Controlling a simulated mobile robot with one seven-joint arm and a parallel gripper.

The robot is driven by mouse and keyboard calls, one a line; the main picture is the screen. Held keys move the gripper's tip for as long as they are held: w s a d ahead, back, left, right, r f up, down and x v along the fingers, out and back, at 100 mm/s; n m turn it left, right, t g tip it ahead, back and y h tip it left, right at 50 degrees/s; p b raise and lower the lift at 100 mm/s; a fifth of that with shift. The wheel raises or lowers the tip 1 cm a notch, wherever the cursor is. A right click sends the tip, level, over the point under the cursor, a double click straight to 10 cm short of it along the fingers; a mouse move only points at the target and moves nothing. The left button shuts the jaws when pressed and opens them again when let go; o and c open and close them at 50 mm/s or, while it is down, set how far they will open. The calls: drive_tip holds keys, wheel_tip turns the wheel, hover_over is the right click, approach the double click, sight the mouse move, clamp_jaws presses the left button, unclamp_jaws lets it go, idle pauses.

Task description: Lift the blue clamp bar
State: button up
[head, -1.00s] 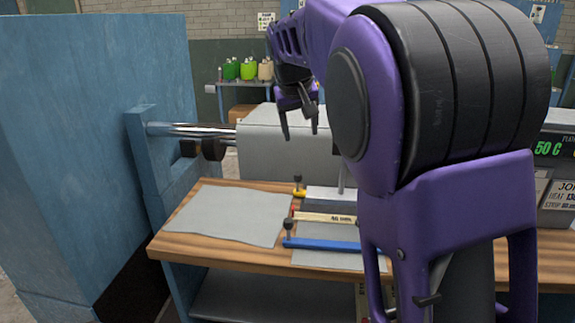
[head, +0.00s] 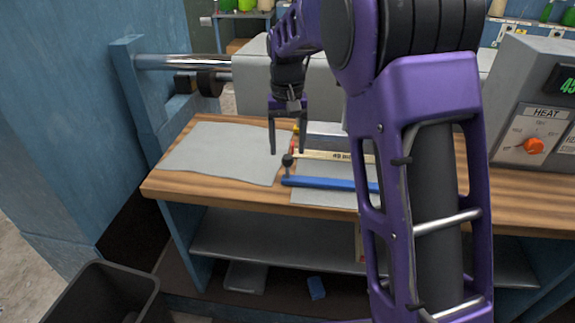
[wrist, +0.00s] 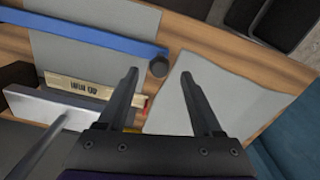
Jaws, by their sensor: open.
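The blue clamp bar (head: 330,184) lies across a grey sheet near the front edge of the wooden bench, its right part hidden behind my arm. A dark knob (head: 288,160) stands at its left end. In the wrist view the bar (wrist: 85,37) runs along the upper left, ending beside the round knob (wrist: 158,67). My gripper (head: 287,152) is open and empty, pointing down above the bench, behind and slightly left of the bar's knob. In the wrist view the two fingers (wrist: 160,75) are spread, with the bar beyond and left of them.
A wooden rule (head: 330,156) lies behind the bar. A loose grey sheet (head: 222,152) covers the bench's left part. A grey control box (head: 530,100) stands at right, and a dark bin (head: 105,295) at lower left. A blue upright (head: 135,80) stands left of the bench.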

sight(287, 156)
wheel_tip(287, 156, down, 6)
drive_tip(key=shift+r+b, duration=0.2)
drive_tip(key=shift+b, duration=0.15)
clamp_jaws()
drive_tip(key=shift+r, duration=0.1)
idle(1.2)
